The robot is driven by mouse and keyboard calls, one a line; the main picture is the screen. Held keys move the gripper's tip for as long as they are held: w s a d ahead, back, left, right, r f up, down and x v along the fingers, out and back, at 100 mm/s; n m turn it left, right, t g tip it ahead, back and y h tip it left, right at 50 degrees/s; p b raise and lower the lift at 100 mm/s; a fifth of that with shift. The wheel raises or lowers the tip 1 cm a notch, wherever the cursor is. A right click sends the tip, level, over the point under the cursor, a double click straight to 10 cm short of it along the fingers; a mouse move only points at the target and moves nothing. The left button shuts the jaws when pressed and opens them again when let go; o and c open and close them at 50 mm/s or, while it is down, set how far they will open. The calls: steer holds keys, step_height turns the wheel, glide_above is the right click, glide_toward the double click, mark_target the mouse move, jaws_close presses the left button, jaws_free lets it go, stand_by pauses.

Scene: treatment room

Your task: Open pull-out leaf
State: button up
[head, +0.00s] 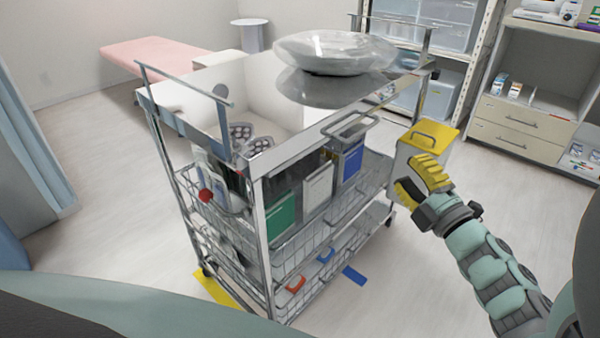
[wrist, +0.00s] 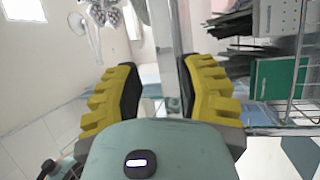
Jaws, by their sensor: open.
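The trolley (head: 258,175) stands in the middle of the head view, with a pale top, metal posts and wire baskets. A grey loop handle (head: 375,118) juts from its right-hand side just below the top. I cannot tell whether it belongs to the pull-out leaf, and no extended leaf is clearly visible. My gripper (head: 409,183), with yellow ribbed fingers, is to the right of the trolley, apart from the handle. In the wrist view my gripper (wrist: 163,92) is open and empty. A metal post (wrist: 163,40) appears between the fingers; its distance is unclear.
A clear-covered basin (head: 335,50) sits over the trolley's top. A yellow-lidded bin (head: 432,138) stands behind my gripper. A drawer cabinet (head: 515,140) is at the right.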

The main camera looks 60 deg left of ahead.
mark_target(363, 129)
steer(key=shift+n, duration=0.3)
steer(key=x, duration=0.5)
steer(key=f+b+x, duration=0.1)
steer(key=x, duration=0.4)
steer(key=f+b+x, duration=0.1)
steer(key=x, duration=0.4)
steer(key=shift+s+a, duration=0.1)
steer(key=shift+a, duration=0.65)
steer(key=shift+o, duration=0.3)
jaws_close()
steer(key=shift+d, duration=0.1)
